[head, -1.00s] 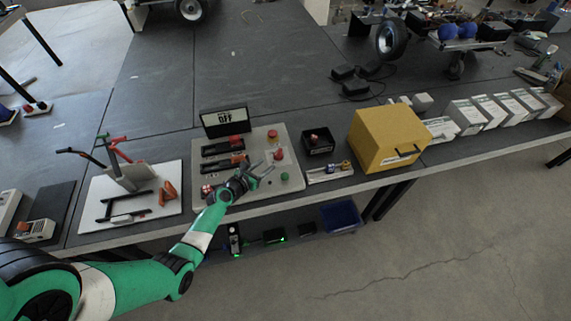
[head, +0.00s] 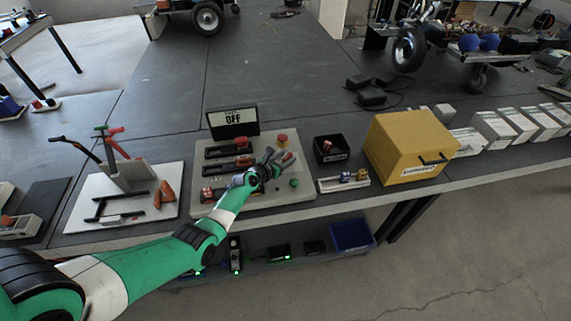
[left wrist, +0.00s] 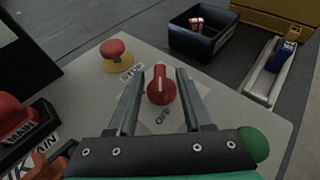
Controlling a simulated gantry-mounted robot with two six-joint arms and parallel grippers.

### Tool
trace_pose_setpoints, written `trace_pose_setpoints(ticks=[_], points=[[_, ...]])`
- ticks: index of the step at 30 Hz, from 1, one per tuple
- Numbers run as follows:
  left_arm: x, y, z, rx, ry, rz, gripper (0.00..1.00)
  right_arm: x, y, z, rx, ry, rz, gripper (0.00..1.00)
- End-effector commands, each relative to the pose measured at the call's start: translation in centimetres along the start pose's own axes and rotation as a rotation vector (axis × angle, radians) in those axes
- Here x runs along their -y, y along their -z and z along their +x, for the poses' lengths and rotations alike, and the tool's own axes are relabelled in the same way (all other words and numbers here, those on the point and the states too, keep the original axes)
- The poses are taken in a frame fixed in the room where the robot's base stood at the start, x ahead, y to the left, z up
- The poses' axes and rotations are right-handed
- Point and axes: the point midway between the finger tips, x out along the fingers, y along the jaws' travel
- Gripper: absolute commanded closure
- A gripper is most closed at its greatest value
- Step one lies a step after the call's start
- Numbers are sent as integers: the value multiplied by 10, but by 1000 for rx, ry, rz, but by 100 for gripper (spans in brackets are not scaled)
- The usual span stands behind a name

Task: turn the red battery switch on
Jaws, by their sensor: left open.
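The red battery switch is a round red knob (left wrist: 161,88) with a pale line on top, on the light grey panel (head: 270,199). In the left wrist view it appears between the two fingers of my left gripper (left wrist: 158,74). The fingers are open, one on each side, and show no clear contact; I cannot tell the height gap. In the head view my left gripper (head: 280,158) reaches over the panel and partly hides the knob. A display (head: 233,120) at the panel's back reads OFF. My right gripper is not in view.
A red mushroom button on a yellow base (left wrist: 117,56) stands behind the knob. A green button (left wrist: 254,143) is close by on the right. Red-handled levers (head: 242,161) lie left. A black bin (head: 331,149) and yellow box (head: 408,146) stand to the right.

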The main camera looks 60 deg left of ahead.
Motion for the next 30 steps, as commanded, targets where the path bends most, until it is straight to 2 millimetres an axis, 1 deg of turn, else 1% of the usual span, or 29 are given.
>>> trace_pose_setpoints(ticks=[7,8,9,16,25,30], points=[[0,-1,1,0,0,0,50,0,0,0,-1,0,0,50],[0,-1,1,0,0,0,52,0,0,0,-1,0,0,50],[0,-1,1,0,0,0,59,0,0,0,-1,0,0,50],[0,-1,1,0,0,0,100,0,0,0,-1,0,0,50],[0,0,1,0,2,0,100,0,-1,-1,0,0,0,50],[-2,1,2,1,25,8,100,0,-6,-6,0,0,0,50]])
